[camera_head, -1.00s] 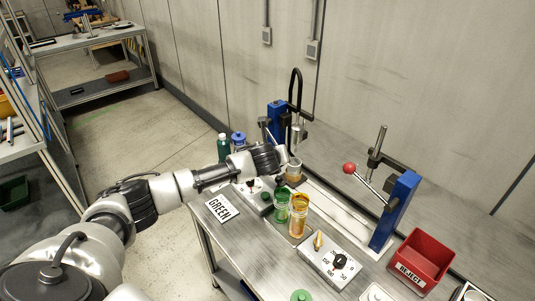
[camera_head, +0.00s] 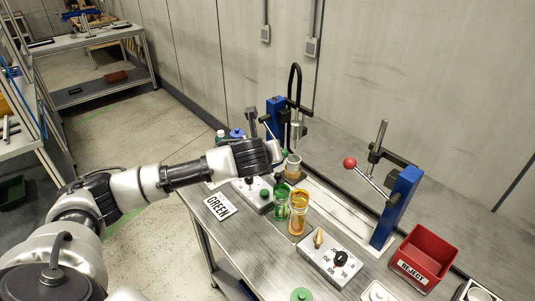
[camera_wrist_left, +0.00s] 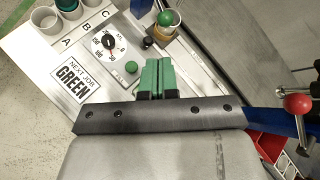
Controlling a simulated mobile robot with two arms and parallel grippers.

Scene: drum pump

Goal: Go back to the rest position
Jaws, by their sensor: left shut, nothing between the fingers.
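My left arm comes in from the left in the head view. Its gripper (camera_head: 284,154) is over the table in front of the pump station at the back, beside a clear jar (camera_head: 293,166) on a brown base. In the left wrist view the green fingers (camera_wrist_left: 157,76) are together with nothing between them. Ahead of them is a jar with a rounded green top (camera_wrist_left: 168,19), apart from the fingers. My right gripper is in neither view.
A green jar (camera_head: 281,201) and an orange jar (camera_head: 299,212) stand near a dial box (camera_head: 330,258). A blue lever press (camera_head: 398,207) with a red knob and a red reject bin (camera_head: 424,258) are to the right. A GREEN card (camera_head: 220,206) lies at the table's left edge.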

